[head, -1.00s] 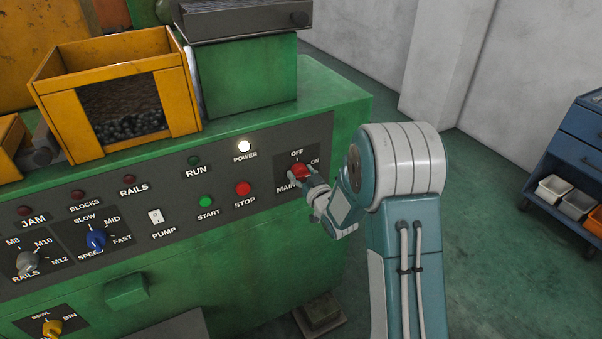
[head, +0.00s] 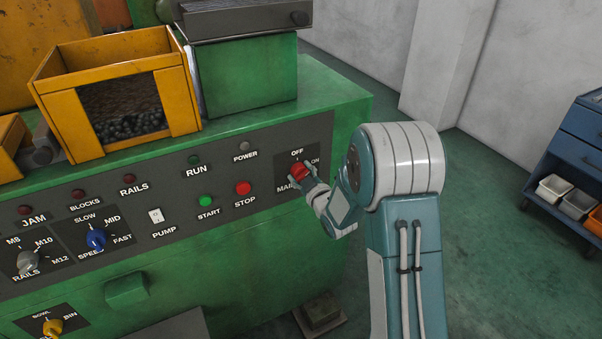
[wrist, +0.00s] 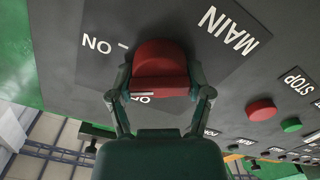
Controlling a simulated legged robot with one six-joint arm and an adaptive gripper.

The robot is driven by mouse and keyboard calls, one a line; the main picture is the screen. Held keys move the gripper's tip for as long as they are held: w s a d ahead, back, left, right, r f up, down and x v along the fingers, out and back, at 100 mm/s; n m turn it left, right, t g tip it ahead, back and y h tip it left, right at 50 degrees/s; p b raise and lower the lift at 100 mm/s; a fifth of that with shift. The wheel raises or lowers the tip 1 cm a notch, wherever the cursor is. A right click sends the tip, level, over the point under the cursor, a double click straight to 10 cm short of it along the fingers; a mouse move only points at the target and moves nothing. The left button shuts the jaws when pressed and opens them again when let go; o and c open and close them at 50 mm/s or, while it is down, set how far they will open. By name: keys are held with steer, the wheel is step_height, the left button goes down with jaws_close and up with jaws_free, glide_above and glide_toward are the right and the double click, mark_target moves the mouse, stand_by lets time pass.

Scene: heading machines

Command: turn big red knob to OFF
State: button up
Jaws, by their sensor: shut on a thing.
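The big red knob (head: 300,172) is on the dark MAIN plate at the right end of the green machine's panel. The OFF label (head: 297,153) is above it and the ON label (head: 313,162) to its right. My gripper (head: 301,177) is shut on the red knob. In the wrist view, the two fingers of my gripper (wrist: 160,92) hold the red knob (wrist: 160,62) from both sides. A white mark shows on the knob's lower edge there, beside lettering partly hidden by the knob and gripper. The POWER lamp (head: 244,146) is dark.
The red STOP button (head: 243,188) and green START button (head: 204,201) sit left of the knob plate. A yellow bin (head: 60,120) stands on the machine. A blue cart (head: 583,150) with small trays is at the far right. Open floor lies between.

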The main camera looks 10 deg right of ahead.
steer(key=n, duration=0.6)
steer(key=shift+a+f, duration=0.1)
steer(key=shift+a, duration=0.05)
steer(key=n, duration=0.5)
steer(key=shift+f, duration=0.2)
steer(key=shift+n, duration=0.4)
steer(key=o, duration=1)
steer(key=shift+a+f, duration=0.1)
steer(key=shift+o, duration=0.7)
steer(key=shift+a, duration=0.1)
steer(key=shift+s, duration=0.1)
steer(key=v, duration=1.1)
steer(key=shift+s, duration=0.35)
